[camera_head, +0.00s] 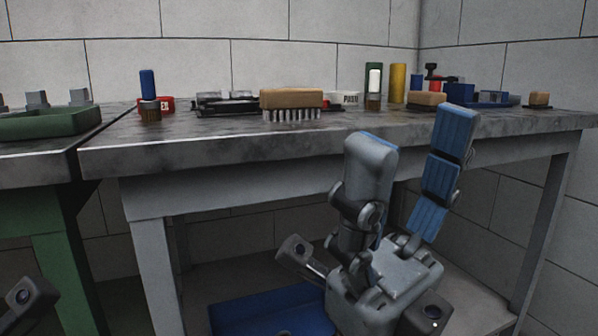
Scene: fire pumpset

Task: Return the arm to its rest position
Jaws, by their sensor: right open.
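My right gripper (412,168) stands upright in front of the grey workbench, its two fingers spread apart with nothing between them. The grey left finger and the blue-padded right finger reach up to about the height of the bench edge in the picture. A dark grey piece of an arm (28,300) shows at the lower left edge. My left gripper's fingers do not show.
The workbench (230,137) bears a wooden brush (291,103), a blue-handled brush (149,95), a yellow cylinder (398,83) and a blue tray (484,98). A green tray (48,123) sits on the left bench. A blue bin (262,313) lies below.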

